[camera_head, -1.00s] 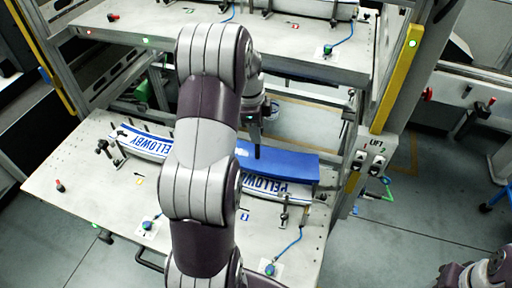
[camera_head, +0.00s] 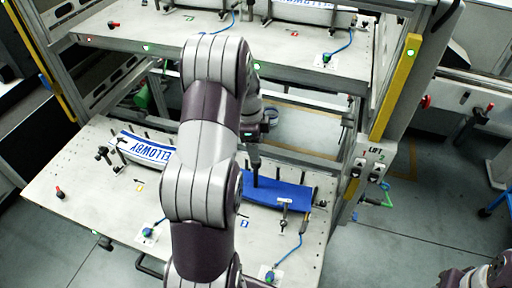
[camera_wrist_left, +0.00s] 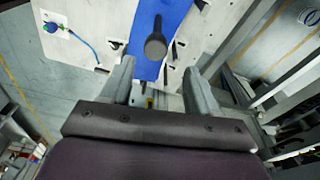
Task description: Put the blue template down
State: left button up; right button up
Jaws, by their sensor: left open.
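The blue template (camera_head: 280,193) lies on the right part of the lower table (camera_head: 190,220), over the place where a white label was showing. It also shows in the left wrist view (camera_wrist_left: 172,20), with its dark upright handle (camera_wrist_left: 156,42). My left gripper (camera_head: 253,150) is above the template's left part, partly hidden by my own arm. In the left wrist view its two fingers (camera_wrist_left: 158,72) are apart, with the handle between and just beyond them, apparently touching neither. The template's left end is hidden behind my arm.
A second label (camera_head: 148,148) with blue lettering lies at the table's left. Small clamps (camera_head: 284,210) and a cabled blue-green button (camera_head: 270,276) stand along the front. The upper shelf (camera_head: 200,35) overhangs behind, and a yellow post (camera_head: 396,90) stands at right.

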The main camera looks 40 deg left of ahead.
pick_arm(q)
notch_tip(320, 180, up, 11)
jog(key=p, duration=0.4)
jog(key=s+d+f+n, duration=0.2)
jog(key=s+d+n, duration=0.4)
jog(key=d, duration=0.3)
jog(key=s+d+f+n+y+b, duration=0.1)
jog(key=s+d+f+n, duration=0.1)
jog(key=s+d+n, duration=0.4)
jog(key=s+d, duration=0.2)
jog(key=d, duration=0.1)
jog(key=shift+d+f+t, duration=0.35)
jog(key=shift+t, duration=0.05)
jog(key=shift+a, duration=0.1)
